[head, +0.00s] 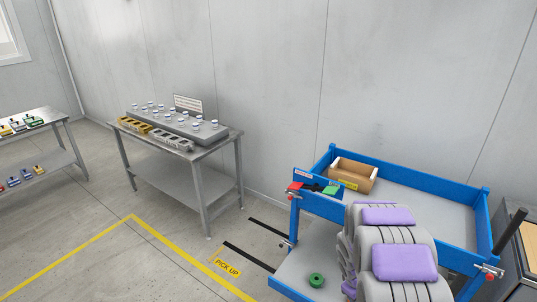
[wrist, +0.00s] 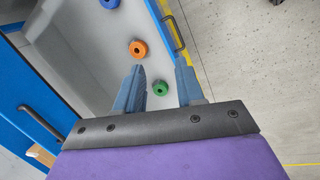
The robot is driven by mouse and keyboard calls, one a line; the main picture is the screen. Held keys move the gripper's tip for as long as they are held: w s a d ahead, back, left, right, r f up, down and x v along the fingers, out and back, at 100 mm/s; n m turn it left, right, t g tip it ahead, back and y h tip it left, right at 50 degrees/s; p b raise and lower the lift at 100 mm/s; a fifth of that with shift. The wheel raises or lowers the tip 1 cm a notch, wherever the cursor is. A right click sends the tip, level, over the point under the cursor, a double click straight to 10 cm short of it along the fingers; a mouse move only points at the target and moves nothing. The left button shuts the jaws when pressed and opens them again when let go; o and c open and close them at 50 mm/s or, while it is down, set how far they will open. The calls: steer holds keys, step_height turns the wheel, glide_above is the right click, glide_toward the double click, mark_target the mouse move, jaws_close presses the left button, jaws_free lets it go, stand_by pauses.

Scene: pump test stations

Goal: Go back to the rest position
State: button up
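My gripper (wrist: 160,64) shows in the wrist view with its two blue-grey fingers apart and nothing between them. A green ring-shaped part (wrist: 160,88) appears in the gap, but it lies on the grey surface below, apart from the fingers. An orange ring-shaped part (wrist: 138,48) lies near it, and a blue one (wrist: 109,3) is at the top edge. In the head view my grey arm with purple pads is folded at the lower right, over the blue cart (head: 405,175). My fingers are hidden there.
The cart's upper tray holds an open brown box (head: 353,175). A green ring part (head: 316,280) lies on its lower shelf. A metal table (head: 215,150) with a grey rack (head: 175,122) stands by the wall. Another table (head: 40,120) is at left. Floor marked "PICK UP" (head: 227,268) is clear.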

steer(key=s+a+r+m+g, duration=0.1)
steer(key=s+a+r+m, duration=0.15)
steer(key=s+r, duration=0.6)
steer(key=s+a+r+m, duration=0.25)
steer(key=s+r, duration=0.25)
steer(key=r, duration=0.6)
steer(key=s+a+r+m+y, duration=0.1)
steer(key=s+a+r, duration=0.2)
steer(key=s, duration=0.4)
steer(key=s+a+r+m+g+y, duration=0.1)
steer(key=s+a+r, duration=0.2)
steer(key=s, duration=0.4)
steer(key=s+a+r, duration=0.3)
steer(key=s+a, duration=0.1)
steer(key=s, duration=0.3)
steer(key=shift+s+a+m+g+y, duration=0.15)
steer(key=shift+s+m+g+y, duration=0.15)
steer(key=shift+s+m+y, duration=0.1)
